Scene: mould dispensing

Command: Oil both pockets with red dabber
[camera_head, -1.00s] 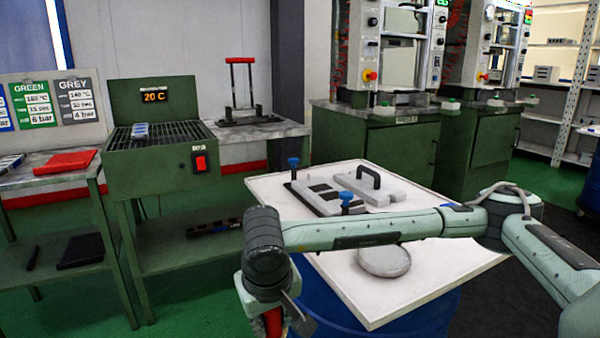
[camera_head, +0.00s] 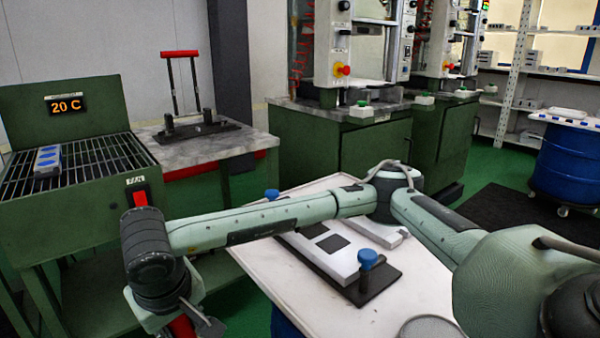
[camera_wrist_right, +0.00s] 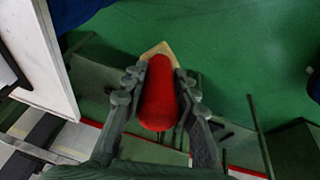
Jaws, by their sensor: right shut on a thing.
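My right gripper (camera_wrist_right: 156,95) is shut on the red dabber (camera_wrist_right: 158,100), whose pale, pointed tip shows beyond the fingers in the wrist view. In the head view a bit of the red dabber (camera_head: 182,326) shows at the bottom edge, left of the white table. The mould (camera_head: 335,262) is a light grey plate on a black base with two dark square pockets (camera_head: 333,243) and blue knobs (camera_head: 368,260). It lies on the white table (camera_head: 275,268), right of my gripper and apart from it. My forearm hides part of its far side. My left gripper is out of view.
A grey round dish (camera_head: 428,327) is cut off at the bottom edge. A green cooling bench (camera_head: 75,215) with a grille stands left; a red-handled fixture (camera_head: 195,125) stands behind. Green floor (camera_head: 250,310) lies between.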

